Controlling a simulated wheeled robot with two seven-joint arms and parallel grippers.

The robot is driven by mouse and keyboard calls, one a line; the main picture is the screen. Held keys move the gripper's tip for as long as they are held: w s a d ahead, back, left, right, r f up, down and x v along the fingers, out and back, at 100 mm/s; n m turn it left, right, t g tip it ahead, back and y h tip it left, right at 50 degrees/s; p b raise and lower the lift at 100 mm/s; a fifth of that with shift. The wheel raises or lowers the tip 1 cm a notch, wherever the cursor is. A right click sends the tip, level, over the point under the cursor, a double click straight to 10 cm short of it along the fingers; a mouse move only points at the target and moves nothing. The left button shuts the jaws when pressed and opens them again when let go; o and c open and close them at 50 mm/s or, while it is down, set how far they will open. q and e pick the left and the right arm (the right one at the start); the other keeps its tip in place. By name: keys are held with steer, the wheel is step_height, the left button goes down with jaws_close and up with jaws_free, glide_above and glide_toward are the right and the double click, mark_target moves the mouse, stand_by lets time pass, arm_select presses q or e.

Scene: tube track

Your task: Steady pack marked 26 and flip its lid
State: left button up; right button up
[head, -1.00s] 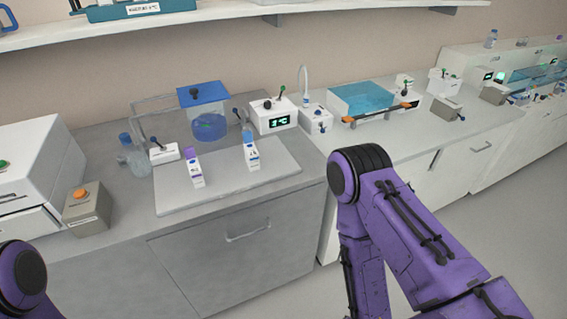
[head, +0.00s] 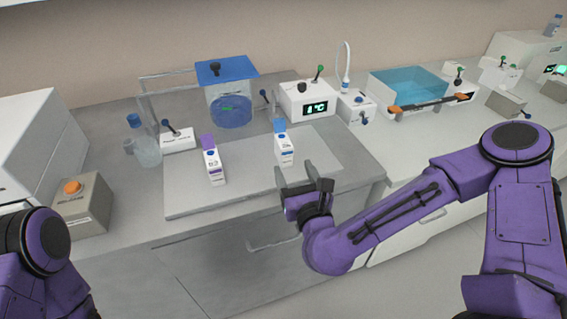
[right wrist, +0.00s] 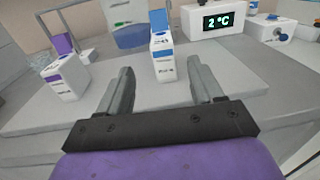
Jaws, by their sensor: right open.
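Two small white packs stand upright on a pale grey mat (head: 240,190). One pack (head: 215,170) has a purple lid (head: 208,143); the other pack (head: 285,152), to its right, has a blue lid (head: 280,127). Both lids look raised. The marks are too small to read surely, so I cannot tell which is 26. My right gripper (head: 298,175) is open and empty, in front of the blue-lidded pack. In the right wrist view this pack (right wrist: 167,62) stands beyond and between the open fingers (right wrist: 160,80); the purple-lidded pack (right wrist: 66,80) is at left. My left gripper is out of view.
Behind the mat stand a blue-lidded tank (head: 228,95), a white box with a display (head: 308,104) and a glass bottle (head: 146,148). A box with an orange button (head: 82,205) is at left. A blue-topped bath (head: 408,88) is at right. The mat's front is clear.

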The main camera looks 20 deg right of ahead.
mark_target(287, 153)
steer(key=w+b, duration=0.1)
steer(key=b, duration=0.1)
steer(key=w+f+b, duration=0.1)
steer(key=b, duration=0.2)
steer(key=w+b, duration=0.1)
steer(key=b, duration=0.1)
steer(key=shift+d+f, duration=0.25)
steer(key=shift+d, duration=0.1)
steer(key=w, duration=0.2)
steer(key=w+r+p, duration=0.1)
steer(key=w, duration=0.2)
steer(key=shift+w+r, duration=0.15)
steer(key=shift+w, duration=0.1)
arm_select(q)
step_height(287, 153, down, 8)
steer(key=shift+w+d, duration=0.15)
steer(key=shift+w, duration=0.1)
arm_select(e)
steer(key=shift+w, duration=0.3)
